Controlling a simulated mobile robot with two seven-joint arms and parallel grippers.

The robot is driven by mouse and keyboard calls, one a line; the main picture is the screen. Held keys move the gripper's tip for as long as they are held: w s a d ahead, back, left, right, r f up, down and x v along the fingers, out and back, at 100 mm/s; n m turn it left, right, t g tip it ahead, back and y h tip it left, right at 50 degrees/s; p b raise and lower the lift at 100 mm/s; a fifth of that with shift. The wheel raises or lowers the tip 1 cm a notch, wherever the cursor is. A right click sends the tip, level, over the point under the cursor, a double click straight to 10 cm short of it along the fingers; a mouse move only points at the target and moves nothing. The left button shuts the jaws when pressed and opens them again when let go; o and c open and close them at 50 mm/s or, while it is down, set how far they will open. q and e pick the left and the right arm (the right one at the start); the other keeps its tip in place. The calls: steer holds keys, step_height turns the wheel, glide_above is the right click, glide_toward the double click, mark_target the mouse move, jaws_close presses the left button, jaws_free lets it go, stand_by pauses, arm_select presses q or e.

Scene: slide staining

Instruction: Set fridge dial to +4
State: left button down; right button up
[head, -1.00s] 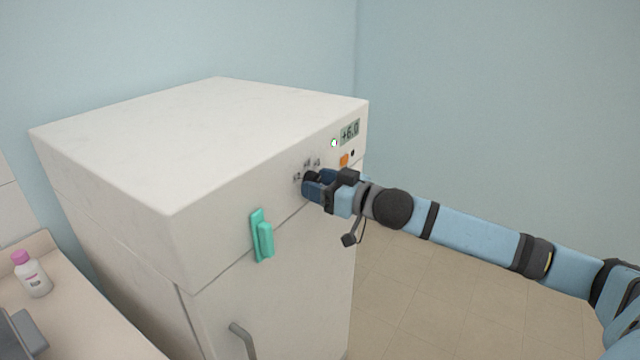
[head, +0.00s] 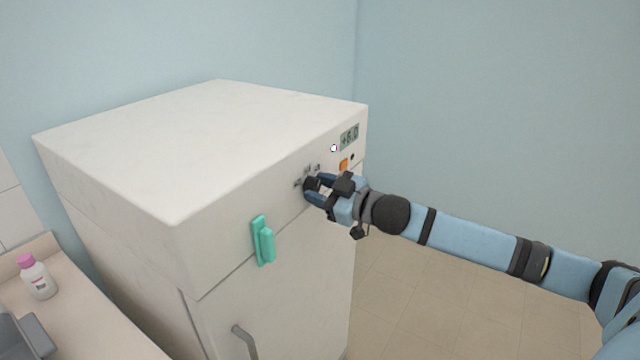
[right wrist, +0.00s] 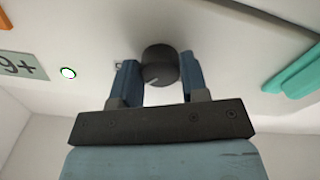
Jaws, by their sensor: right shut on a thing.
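The white fridge (head: 235,215) has a small black dial (head: 311,184) on its upper front panel, with small marks around it. My right gripper (head: 314,190) is shut on the dial, one finger on each side. In the right wrist view the dial (right wrist: 159,66) sits between the two blue fingers of the gripper (right wrist: 160,80), and a pale pointer line shows on its face. The display (head: 349,136) reads +6.0 in the head view. Part of the display (right wrist: 18,66) shows upside down in the wrist view. My left gripper is not in view.
An orange button (head: 343,164) and a white round light (head: 334,148) are near the display. A pink-capped bottle (head: 38,278) stands on the left counter.

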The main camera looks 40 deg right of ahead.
steer(key=shift+r+n+p, duration=0.15)
steer(key=shift+n+p, duration=0.2)
steer(key=shift+n, duration=0.55)
steer(key=n+p, duration=0.1)
steer(key=n, duration=0.2)
steer(key=shift+n+p, duration=0.3)
steer(key=shift+n, duration=0.8)
steer(key=o, duration=0.9)
steer(key=shift+s+d, duration=0.1)
